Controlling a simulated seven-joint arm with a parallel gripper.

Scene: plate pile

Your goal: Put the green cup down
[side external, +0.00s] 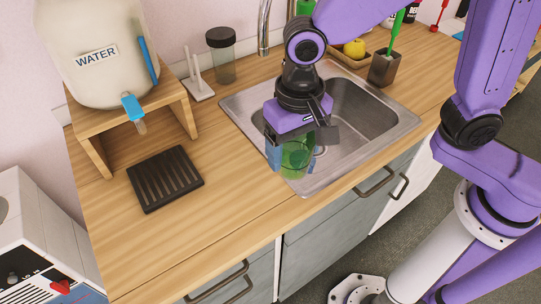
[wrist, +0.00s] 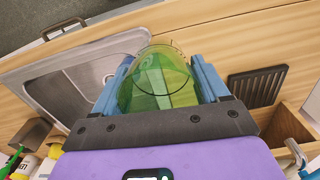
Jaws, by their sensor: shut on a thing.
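The green cup (side external: 296,158) is translucent and sits between the fingers of my gripper (side external: 290,145) in the side view. In the wrist view the cup (wrist: 160,85) fills the space between the two blue fingers of my gripper (wrist: 161,88), which are shut on its sides. In the side view the cup is in front of the sink's near left rim. I cannot tell how high its base is above the counter.
The steel sink (side external: 362,110) lies behind and right of the cup. A black slatted rack (side external: 165,178) lies on the wooden counter (side external: 220,210) to the left. A water dispenser (side external: 98,50) stands on a wooden stand at the back left. Counter between rack and sink is clear.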

